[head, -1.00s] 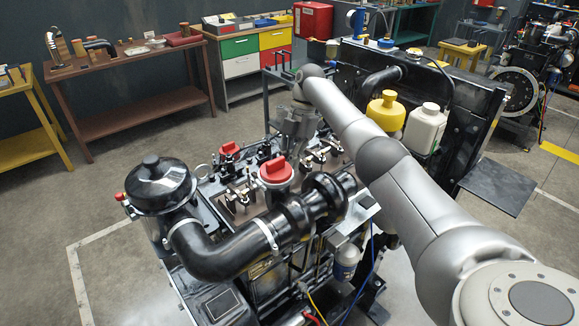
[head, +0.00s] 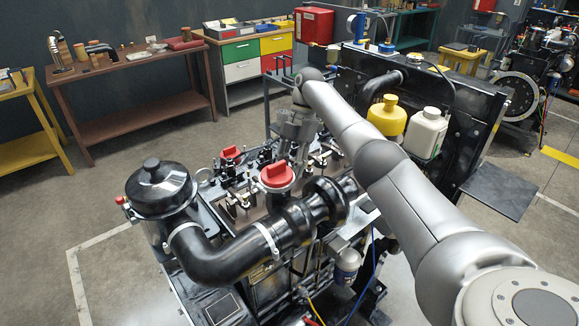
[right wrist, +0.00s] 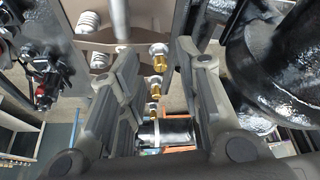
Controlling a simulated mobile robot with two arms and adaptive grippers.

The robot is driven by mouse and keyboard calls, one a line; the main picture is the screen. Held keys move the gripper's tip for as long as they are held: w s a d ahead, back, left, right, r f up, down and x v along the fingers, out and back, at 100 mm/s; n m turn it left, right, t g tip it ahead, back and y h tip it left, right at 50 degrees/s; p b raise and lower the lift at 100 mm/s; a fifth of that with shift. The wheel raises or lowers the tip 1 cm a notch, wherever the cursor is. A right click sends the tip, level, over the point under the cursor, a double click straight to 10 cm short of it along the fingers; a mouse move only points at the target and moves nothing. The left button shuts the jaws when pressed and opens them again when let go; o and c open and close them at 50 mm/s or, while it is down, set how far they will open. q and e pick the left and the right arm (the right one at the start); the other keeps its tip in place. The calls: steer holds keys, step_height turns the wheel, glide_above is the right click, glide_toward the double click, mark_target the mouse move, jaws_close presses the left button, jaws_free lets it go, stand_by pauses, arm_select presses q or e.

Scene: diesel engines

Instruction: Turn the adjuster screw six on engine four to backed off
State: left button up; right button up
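The engine (head: 240,200) with its open valve gear stands in the middle of the head view. My right gripper (head: 300,150) reaches down over the far part of its top, behind the red cap (head: 277,175). In the right wrist view the fingers of my right gripper (right wrist: 158,75) are apart, with nothing held between them. A brass-coloured screw with a pale top (right wrist: 158,55) shows in the gap, and another brass fitting (right wrist: 154,92) lies below it. I cannot tell which is adjuster screw six, or its setting. My left gripper is not in view.
A thick black intake pipe (head: 225,258) and a round black air cleaner (head: 160,185) stand at the near left. A yellow bottle (head: 387,116) and a white bottle (head: 425,132) stand by the radiator at the right. In the wrist view a glossy black pipe (right wrist: 285,65) is close on the right.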

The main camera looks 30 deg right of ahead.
steer(key=shift+r, duration=0.1)
step_height(320, 180, up, 10)
stand_by(0.6)
stand_by(0.5)
